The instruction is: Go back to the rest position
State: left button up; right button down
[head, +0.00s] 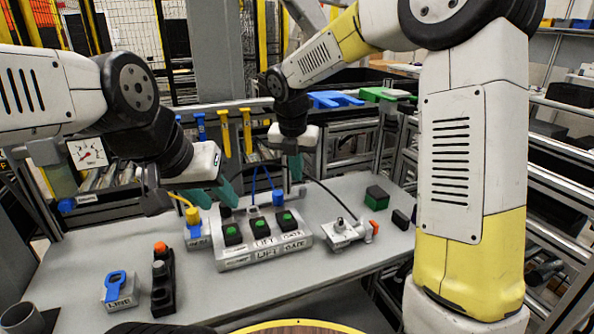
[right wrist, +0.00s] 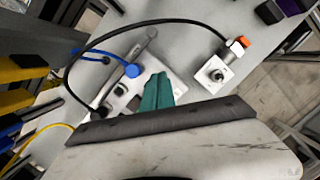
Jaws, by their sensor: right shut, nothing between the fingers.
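My left gripper (head: 214,193) is above the table's back left, beside the panel of green buttons. Its teal fingers stand apart with nothing visible between them. My right gripper (head: 296,166) hangs over the back of the table, behind and above the button panel. In the right wrist view its teal fingers (right wrist: 157,92) are together and empty, over the panel. The grey panel marked LIFT and GATE (head: 265,253) carries several black blocks with green tops. Part of it is hidden by the fingers in the right wrist view.
A metal block (head: 343,232) with an orange end and black cable sits right of the panel. A blue-keyed LINE block (head: 118,290), a black pedestal (head: 162,284) with orange top and a yellow-topped block (head: 193,222) stand left. The table's front right is clear.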

jog(key=s+d+r+m+t+y, duration=0.1)
jog(key=s+d+r+m, duration=0.1)
jog(key=s+d+m, duration=0.3)
jog(key=s+d+r+m+t+y, duration=0.1)
jog(key=s+d+r+m, duration=0.2)
jog(key=s+m, duration=0.8)
jog(key=s+d+r+m+t, duration=0.1)
jog(key=s+d+m, duration=0.6)
jog(key=m, duration=0.9)
jog(key=shift+s+r+m+y, duration=0.3)
jog(key=shift+s+r+y, duration=0.1)
jog(key=shift+r, duration=0.35)
